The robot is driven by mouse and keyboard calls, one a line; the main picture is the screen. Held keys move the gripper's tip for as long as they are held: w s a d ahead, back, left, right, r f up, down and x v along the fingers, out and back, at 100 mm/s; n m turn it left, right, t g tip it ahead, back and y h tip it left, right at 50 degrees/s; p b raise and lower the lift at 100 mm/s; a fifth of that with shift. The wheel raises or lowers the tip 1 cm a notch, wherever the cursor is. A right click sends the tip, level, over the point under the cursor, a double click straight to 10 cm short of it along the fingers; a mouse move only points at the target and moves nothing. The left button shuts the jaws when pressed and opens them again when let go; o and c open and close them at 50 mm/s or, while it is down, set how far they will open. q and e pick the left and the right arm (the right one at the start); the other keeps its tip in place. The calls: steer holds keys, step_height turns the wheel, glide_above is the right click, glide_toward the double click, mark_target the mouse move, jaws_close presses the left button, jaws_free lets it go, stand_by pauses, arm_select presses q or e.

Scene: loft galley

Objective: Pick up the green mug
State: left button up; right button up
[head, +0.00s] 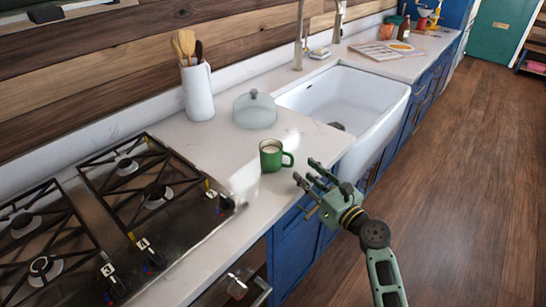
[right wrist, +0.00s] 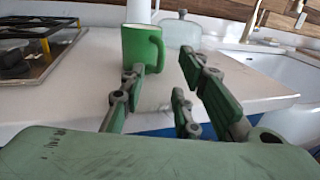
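The green mug (head: 271,156) stands upright on the white counter (head: 233,143), near its front edge, with its handle toward the right. My right gripper (head: 312,176) is just to the right of the mug in the head view, apart from the handle. Its fingers are spread and nothing is between them. In the right wrist view the mug (right wrist: 140,47) is ahead, behind the left finger of my open gripper (right wrist: 160,80). The finger hides part of the mug's lower right side. My left gripper is not in view.
A gas stove (head: 140,215) lies left of the mug. A glass dome (head: 255,110) and a white utensil holder (head: 198,92) stand behind it. A white sink (head: 345,100) is to the right. The counter around the mug is clear.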

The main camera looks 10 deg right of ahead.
mark_target(293, 162)
steer(key=shift+w+a, duration=0.15)
steer(key=shift+w, duration=0.1)
steer(key=shift+w+a+r, duration=0.1)
steer(key=shift+w, duration=0.15)
steer(key=x, duration=0.4)
steer(key=shift+w+a+p, duration=0.1)
steer(key=shift+w+p, duration=0.25)
steer(key=shift+w, duration=0.05)
jaws_close()
arm_select(q)
steer(key=shift+w+d+r, duration=0.15)
steer(key=shift+d+r, duration=0.05)
steer(key=shift+r, duration=0.2)
arm_select(e)
steer(key=shift+s, duration=0.1)
steer(key=shift+r, duration=0.1)
